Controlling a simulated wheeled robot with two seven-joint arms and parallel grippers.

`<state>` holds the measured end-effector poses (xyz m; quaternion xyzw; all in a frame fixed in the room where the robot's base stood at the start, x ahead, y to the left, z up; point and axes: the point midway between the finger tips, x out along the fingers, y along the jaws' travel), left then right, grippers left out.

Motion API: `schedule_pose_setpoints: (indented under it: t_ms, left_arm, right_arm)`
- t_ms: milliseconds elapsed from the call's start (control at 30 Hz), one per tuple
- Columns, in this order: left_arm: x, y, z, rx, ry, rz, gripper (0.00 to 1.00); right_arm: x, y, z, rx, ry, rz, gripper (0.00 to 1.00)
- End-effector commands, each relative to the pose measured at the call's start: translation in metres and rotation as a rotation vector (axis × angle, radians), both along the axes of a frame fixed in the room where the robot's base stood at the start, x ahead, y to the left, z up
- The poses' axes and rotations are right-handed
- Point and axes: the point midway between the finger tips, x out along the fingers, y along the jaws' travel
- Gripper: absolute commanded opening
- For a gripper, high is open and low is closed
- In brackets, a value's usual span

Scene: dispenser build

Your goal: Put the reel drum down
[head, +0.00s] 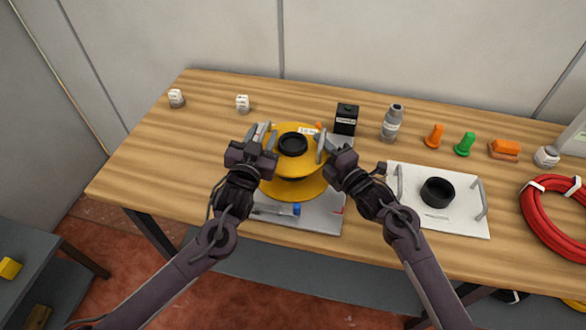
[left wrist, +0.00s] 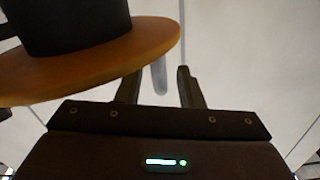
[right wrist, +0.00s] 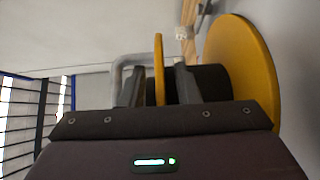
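The reel drum (head: 288,187) has two yellow flanges and a black hub. It stands upright over a pale board (head: 320,222) in the middle of the table and appears to rest there. My left gripper (head: 264,138) is at the drum's left side. In the left wrist view its fingers (left wrist: 160,88) are apart beside a flange (left wrist: 110,57), with a grey bar between or beyond them. My right gripper (head: 326,146) is at the drum's right side. In the right wrist view its fingers (right wrist: 158,85) straddle a thin yellow flange edge (right wrist: 158,55), with gaps showing. The drum's underside is hidden.
Behind the drum stand a black box (head: 346,119) and a grey bottle (head: 391,124). To the right are a white plate (head: 464,219) with a black cup, orange and green cones, and a red cable coil (head: 537,218). The table's left part is mostly clear.

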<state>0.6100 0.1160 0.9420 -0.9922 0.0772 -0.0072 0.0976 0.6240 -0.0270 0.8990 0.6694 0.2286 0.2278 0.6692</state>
Motion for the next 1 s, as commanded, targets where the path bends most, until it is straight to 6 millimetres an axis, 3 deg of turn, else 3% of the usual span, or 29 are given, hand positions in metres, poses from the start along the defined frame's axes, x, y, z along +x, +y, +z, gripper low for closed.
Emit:
schedule_pose_setpoints:
  t_ms: [300, 500, 767, 1000]
  left_arm:
    - [-0.068, 0.010, -0.002, 0.001, 0.004, -0.002, 0.34]
    - [-0.096, 0.015, -0.001, 0.001, 0.001, -0.001, 0.34]
    - [-0.105, 0.017, 0.000, 0.002, 0.001, 0.000, 0.34]
    - [-0.105, 0.017, 0.000, 0.002, 0.000, 0.000, 0.34]
  right_arm:
    - [0.000, 0.000, 0.000, 0.000, 0.000, 0.001, 0.29]
    - [0.000, 0.000, 0.000, 0.000, 0.000, 0.001, 0.29]
    - [-0.011, -0.009, -0.001, -0.003, 0.000, 0.000, 0.29]
    - [-0.051, -0.038, -0.002, -0.005, 0.003, 0.000, 0.29]
